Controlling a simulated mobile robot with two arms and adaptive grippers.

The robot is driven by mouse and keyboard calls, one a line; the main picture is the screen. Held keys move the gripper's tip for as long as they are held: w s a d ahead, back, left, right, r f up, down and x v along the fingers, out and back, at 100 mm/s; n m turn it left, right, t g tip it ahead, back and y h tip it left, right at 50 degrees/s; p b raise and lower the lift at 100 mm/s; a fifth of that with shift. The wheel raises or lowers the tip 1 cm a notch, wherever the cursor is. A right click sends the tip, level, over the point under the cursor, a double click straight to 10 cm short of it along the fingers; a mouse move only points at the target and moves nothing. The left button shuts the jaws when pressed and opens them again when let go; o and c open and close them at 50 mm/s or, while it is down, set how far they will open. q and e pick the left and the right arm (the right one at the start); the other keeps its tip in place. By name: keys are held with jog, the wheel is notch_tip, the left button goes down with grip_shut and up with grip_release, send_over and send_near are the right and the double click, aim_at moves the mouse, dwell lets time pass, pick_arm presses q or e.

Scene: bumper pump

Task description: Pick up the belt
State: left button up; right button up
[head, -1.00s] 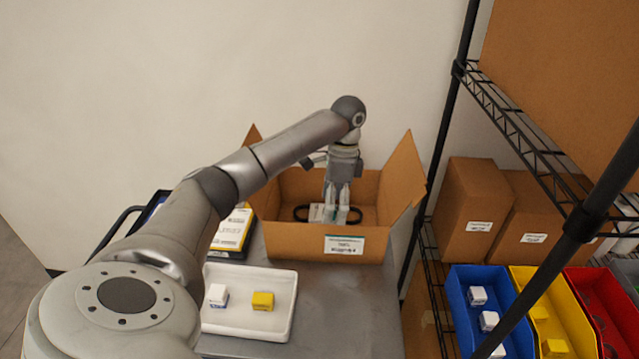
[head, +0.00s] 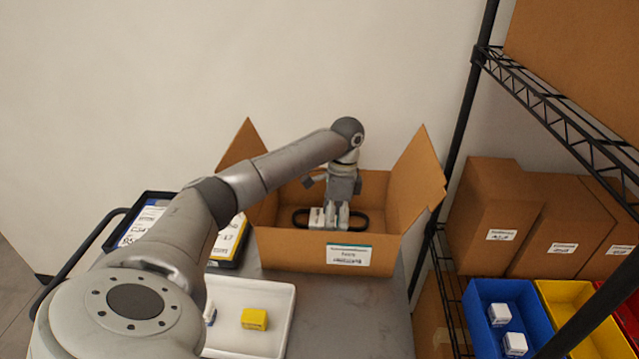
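The black belt (head: 362,222) lies as a loop inside the open cardboard box (head: 290,248). Its left end also shows, and its middle is covered by my gripper and small white items (head: 317,217). My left gripper (head: 343,218) points down into the box, between the two visible ends of the belt. Its fingertips are low among the white items, and I cannot tell whether they are open or shut, or touch the belt. My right gripper is out of view.
The box stands on a grey table (head: 370,315), flaps raised. In front is a white tray (head: 280,335) with a yellow box (head: 255,319). A black tray (head: 150,200) lies at left. At right, a rack holds cardboard boxes (head: 560,230) and a blue bin (head: 490,330).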

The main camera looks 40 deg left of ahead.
pick_arm(q)
jog(key=shift+s+f, duration=0.25)
jog(key=shift+f, duration=0.6)
jog(key=f+p, duration=0.1)
jog(key=f, duration=0.1)
jog(key=s+f+p, duration=0.1)
jog(key=f, duration=0.1)
jog(key=shift+s+f, duration=0.15)
jog(key=shift+f, duration=0.55)
jog(key=c, duration=0.9)
